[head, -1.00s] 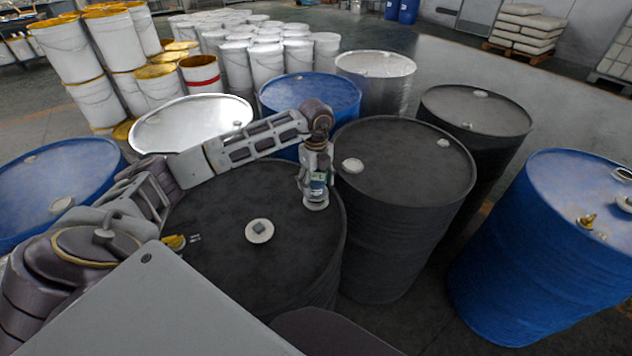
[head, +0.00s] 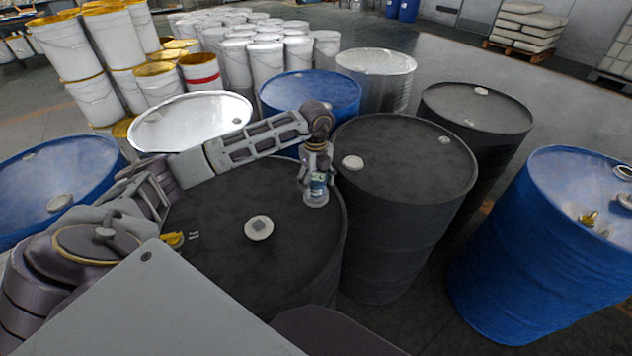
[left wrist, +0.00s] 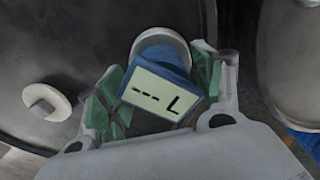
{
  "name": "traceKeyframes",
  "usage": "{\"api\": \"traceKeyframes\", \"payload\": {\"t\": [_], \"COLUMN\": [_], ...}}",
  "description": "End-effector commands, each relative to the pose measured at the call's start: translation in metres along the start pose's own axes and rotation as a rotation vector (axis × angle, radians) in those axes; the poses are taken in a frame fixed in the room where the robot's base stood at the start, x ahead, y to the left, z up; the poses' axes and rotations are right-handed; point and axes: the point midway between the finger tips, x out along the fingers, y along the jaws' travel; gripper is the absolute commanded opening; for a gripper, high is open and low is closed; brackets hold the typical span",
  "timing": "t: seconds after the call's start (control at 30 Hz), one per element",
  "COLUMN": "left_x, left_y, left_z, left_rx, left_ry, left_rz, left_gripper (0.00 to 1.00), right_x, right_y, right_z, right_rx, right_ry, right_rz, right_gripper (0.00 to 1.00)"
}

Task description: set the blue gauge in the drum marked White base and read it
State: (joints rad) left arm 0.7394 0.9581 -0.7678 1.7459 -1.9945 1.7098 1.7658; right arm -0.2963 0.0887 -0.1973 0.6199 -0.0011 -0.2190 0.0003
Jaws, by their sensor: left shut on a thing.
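My left gripper (head: 317,180) points down over the right rim of the near black drum (head: 225,270). It is shut on the blue gauge (left wrist: 172,78), whose body sits between the green finger pads in the left wrist view. The gauge's screen shows dashes and an L, with no number. A pale round part (left wrist: 163,48) shows at the gauge's far end; I cannot tell whether it is seated in an opening. In the head view the fingers partly hide the gauge (head: 318,190). I can read no "White base" mark on any drum. My right gripper is not in view.
A pale cap (head: 258,228) and a yellow fitting (head: 172,240) are on the near black drum. Another black drum (head: 400,240) stands close on its right. Blue drums (head: 540,250) stand right, left and behind. White pails (head: 70,50) are stacked at the back left.

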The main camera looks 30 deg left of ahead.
Motion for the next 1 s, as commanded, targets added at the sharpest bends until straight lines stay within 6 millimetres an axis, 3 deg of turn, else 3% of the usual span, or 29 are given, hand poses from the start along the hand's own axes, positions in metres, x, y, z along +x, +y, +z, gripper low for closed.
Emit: {"api": "traceKeyframes", "payload": {"t": [0.13, 0.17, 0.33, 0.77, 1.0], "left_x": [0.002, 0.002, 0.002, 0.002, -0.012], "left_y": [0.0, 0.0, 0.0, 0.0, -0.001], "left_z": [0.0, 0.0, 0.0, 0.0, 0.0], "left_rx": [0.0, 0.0, 0.0, 0.0, 0.0], "left_ry": [0.0, 0.0, 0.0, 0.0, 0.0], "left_rz": [-0.001, -0.001, -0.001, 0.0, -0.003], "left_gripper": [0.29, 0.68, 0.9, 0.92, 0.92], "right_x": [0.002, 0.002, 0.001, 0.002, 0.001], "right_y": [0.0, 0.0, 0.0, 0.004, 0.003], "right_z": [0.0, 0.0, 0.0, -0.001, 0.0], "right_rx": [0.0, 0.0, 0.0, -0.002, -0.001], "right_ry": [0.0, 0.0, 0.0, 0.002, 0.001], "right_rz": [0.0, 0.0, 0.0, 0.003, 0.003], "right_gripper": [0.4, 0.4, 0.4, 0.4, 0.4]}}
